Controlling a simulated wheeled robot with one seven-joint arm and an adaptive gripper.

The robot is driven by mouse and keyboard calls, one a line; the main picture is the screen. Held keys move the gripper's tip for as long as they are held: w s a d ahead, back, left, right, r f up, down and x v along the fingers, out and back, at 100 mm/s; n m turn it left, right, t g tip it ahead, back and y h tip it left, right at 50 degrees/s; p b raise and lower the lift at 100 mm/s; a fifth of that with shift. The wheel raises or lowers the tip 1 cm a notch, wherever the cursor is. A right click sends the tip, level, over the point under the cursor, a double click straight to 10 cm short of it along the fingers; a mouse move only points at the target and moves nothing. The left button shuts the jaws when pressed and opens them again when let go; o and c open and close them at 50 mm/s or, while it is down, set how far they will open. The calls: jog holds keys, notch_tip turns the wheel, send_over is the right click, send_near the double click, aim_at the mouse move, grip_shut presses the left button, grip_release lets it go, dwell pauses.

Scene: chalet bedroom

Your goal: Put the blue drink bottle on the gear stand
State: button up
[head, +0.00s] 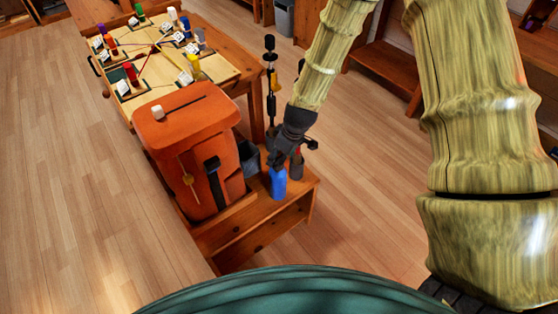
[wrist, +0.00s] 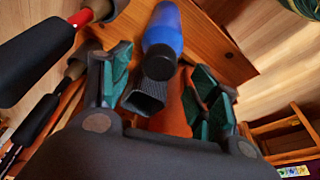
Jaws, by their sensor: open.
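The blue drink bottle (head: 278,183) stands on the low wooden gear stand (head: 288,212), near its right end, in the head view. In the wrist view the blue bottle (wrist: 165,28) has a dark cap facing me and lies just beyond my fingertips. The stand's wood (wrist: 213,45) shows beside it. My gripper (head: 283,152) is above the bottle in the head view, partly hidden by its own wrist. No pad visibly touches the bottle.
An orange backpack (head: 190,125) fills the stand's left part. A dark open holder (head: 249,158), a grey bottle (head: 297,165) and upright black poles (head: 270,75) crowd close to the blue bottle. A table (head: 226,62) with a game board is behind.

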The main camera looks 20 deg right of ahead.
jog(key=v, duration=0.7)
jog(key=shift+r, duration=0.3)
jog(key=s+f+m, duration=0.2)
jog(key=s+f, duration=0.6)
jog(key=s, duration=0.3)
jog(key=s+d+f+m+g+h, duration=0.1)
jog(key=s+f+m, duration=0.2)
jog(key=s+f, duration=0.4)
jog(key=s+f+m+g+h, duration=0.1)
jog(key=s+f+m, duration=0.2)
jog(key=s+f, duration=0.5)
jog(key=s, duration=0.8)
jog(key=shift+d+f, duration=0.2)
jog(key=shift+f, duration=0.1)
